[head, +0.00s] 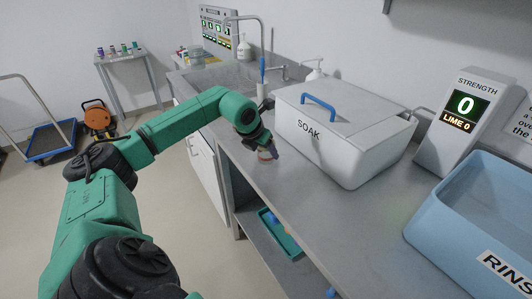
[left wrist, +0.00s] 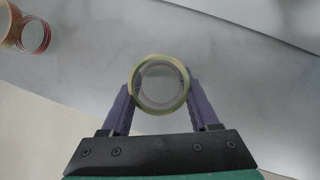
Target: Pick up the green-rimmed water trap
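The green-rimmed water trap (left wrist: 161,111) is a clear round cup with a yellow-green rim, seen from above in the left wrist view. My left gripper (left wrist: 160,88) has one purple finger on each side of it, close against the rim. I cannot tell whether the fingers press on it or stand just clear. In the head view my left gripper (head: 263,147) is low over the front edge of the counter, beside a small, partly hidden round object (head: 267,156). A second trap with a red rim (left wrist: 35,37) stands at the upper left of the wrist view. My right gripper is not in view.
The grey counter (head: 290,205) carries a white lidded SOAK box (head: 345,145) behind the gripper. A STRENGTH display (head: 463,120) and a blue rinse basin (head: 470,215) stand to the right. A green tray (head: 292,247) sits on the shelf below.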

